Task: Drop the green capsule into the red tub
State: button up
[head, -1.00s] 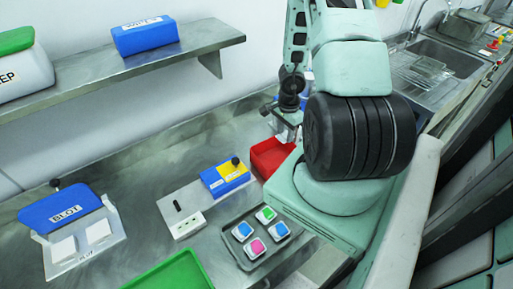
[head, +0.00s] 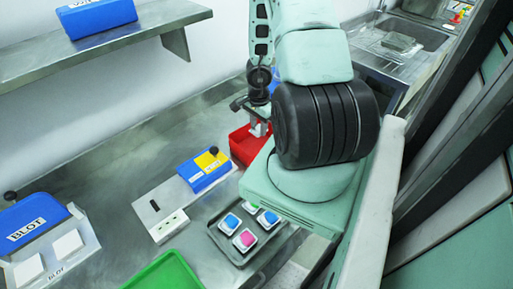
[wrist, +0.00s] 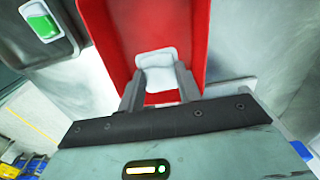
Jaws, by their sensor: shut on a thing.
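My gripper (wrist: 157,90) is shut on a whitish block-like thing (wrist: 156,60). Its coloured face, if it has one, does not show. In the wrist view the held thing is set against the inside of the red tub (wrist: 112,30); I cannot tell whether it is below the rim. In the head view my gripper (head: 258,125) is at the red tub (head: 243,148), which my arm partly covers. A green-topped white capsule (wrist: 42,25) sits in a dark grey tray at the wrist view's upper left.
The grey tray (head: 222,243) holds a pink capsule (head: 245,238) and blue capsules (head: 231,221). Left are a blue-yellow box (head: 204,170), a green tray (head: 163,272) and a blue BLOT box (head: 35,222). A shelf (head: 90,47) hangs above. Bare counter lies behind the boxes.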

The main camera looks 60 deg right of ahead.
jog(key=o, duration=1)
jog(key=shift+r, duration=0.15)
notch_tip(320, 180, up, 17)
jog(key=p, duration=1.1)
jog(key=shift+r+p, duration=0.1)
jog(key=shift+p, duration=0.3)
